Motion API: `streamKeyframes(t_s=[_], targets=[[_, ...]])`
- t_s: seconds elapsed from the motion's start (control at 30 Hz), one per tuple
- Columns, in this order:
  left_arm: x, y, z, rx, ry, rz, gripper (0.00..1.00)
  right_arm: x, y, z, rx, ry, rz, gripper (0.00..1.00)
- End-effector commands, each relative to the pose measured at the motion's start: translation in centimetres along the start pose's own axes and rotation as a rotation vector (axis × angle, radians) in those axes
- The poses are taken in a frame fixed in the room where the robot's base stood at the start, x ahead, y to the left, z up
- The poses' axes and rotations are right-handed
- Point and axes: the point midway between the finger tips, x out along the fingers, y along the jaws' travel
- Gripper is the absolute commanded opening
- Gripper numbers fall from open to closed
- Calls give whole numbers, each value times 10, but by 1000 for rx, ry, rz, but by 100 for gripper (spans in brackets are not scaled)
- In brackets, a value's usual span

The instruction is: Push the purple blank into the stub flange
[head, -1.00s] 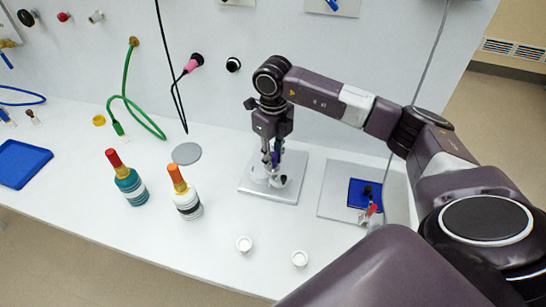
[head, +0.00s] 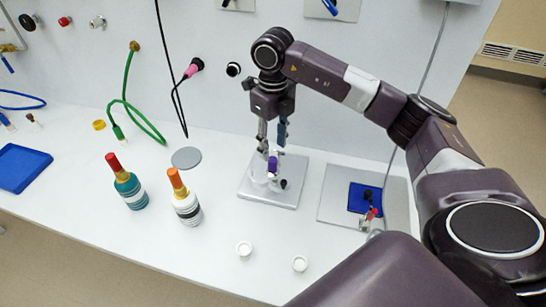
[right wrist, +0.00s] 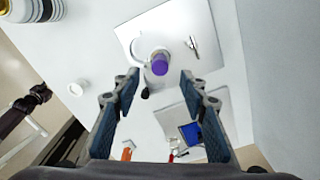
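The purple blank (head: 272,164) sits at the white stub flange (head: 259,172) on a grey square plate (head: 268,198). In the right wrist view the purple blank (right wrist: 160,66) shows as a round purple end against the white flange (right wrist: 148,46). I cannot tell how deep it sits. My right gripper (head: 272,140) is above it, fingers pointing down and apart. My left gripper is not in view.
Two bottles, one teal (head: 130,190) and one white-banded (head: 186,207), stand left of the plate. A second plate (head: 334,205) with a blue pad (head: 362,198) is at right. A blue tray (head: 22,167) lies far left.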

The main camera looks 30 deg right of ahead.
Motion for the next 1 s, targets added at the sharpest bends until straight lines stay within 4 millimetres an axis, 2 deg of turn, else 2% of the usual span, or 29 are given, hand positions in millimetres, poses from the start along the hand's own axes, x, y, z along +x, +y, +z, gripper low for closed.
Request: streamKeyframes(t_s=[0.1, 0.3, 0.9, 1.0], targets=[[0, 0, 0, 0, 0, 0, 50, -23, 0, 1, 0, -4, 0, 40], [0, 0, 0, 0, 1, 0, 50, -44, 0, 0, 1, 0, 1, 40], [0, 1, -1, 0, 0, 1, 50, -47, 0, 0, 0, 0, 1, 40], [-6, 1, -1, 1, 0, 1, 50, -54, 0, 0, 0, 0, 1, 40]])
